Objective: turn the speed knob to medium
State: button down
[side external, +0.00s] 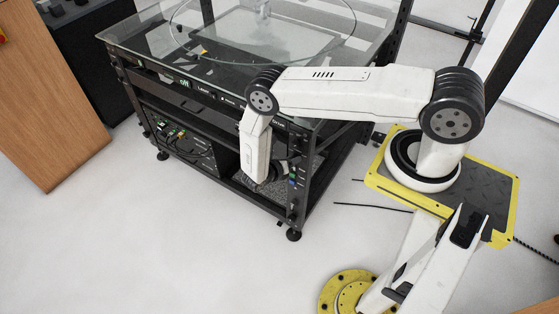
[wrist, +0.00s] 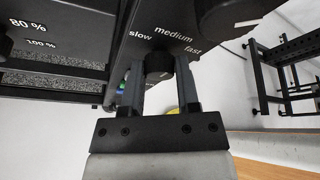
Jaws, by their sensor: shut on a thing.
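The speed knob (wrist: 157,62) is a small dark knob under the white labels "slow", "medium" and "fast" on a black panel (wrist: 195,32) in the wrist view. My gripper (wrist: 160,72) has one finger on each side of the knob and is shut on it. Which label the knob points to is not clear. In the side view my gripper (side external: 281,171) is at the right front of the turntable's black frame (side external: 303,190), partly hidden by my wrist link. The knob cannot be made out there.
A larger dark knob (wrist: 232,14) with a white mark is close on the right in the wrist view. "80 %" and "100 %" labels are on a panel (wrist: 58,38) at the left. A glass top (side external: 160,40) covers the frame.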

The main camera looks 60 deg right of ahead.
jog(key=shift+n, duration=0.4)
jog(key=shift+c, duration=1.7)
grip_release()
jog(key=v, duration=0.8)
jog(key=shift+w+f, duration=0.1)
jog(key=shift+w, duration=0.05)
